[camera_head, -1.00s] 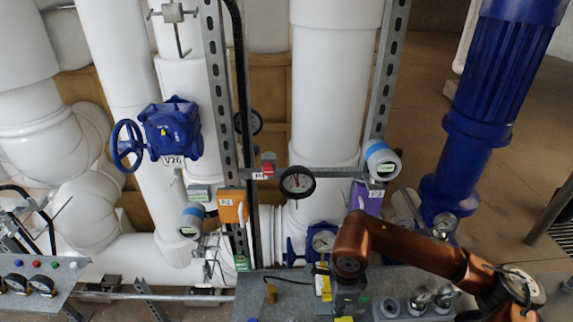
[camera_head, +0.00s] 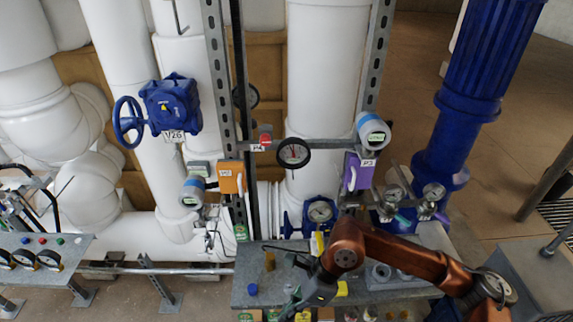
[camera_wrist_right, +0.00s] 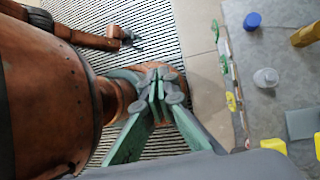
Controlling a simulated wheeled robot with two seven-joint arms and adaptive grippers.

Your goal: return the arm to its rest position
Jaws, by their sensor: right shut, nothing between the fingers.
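My right arm (camera_head: 405,255), copper coloured, comes in from the lower right in the head view and bends over the grey bench. Its dark wrist slants down and left to my right gripper (camera_head: 292,306) near the bench's front edge. In the right wrist view the green fingers of this gripper (camera_wrist_right: 160,78) are together and empty, in front of a copper part of my body. They are beside the bench, with slatted floor behind them. What looks like my left arm's dark gripper (camera_wrist_right: 130,38) shows small at the upper left there; its fingers are unclear.
The grey bench (camera_head: 262,292) carries a blue cap (camera_head: 252,289), a brass piece (camera_head: 269,261) and yellow-marked items. Gauges, an orange box (camera_head: 231,177) and a purple box (camera_head: 357,172) stand behind it. A grey cabinet (camera_head: 535,275) is at right. Floor shows left of the bench.

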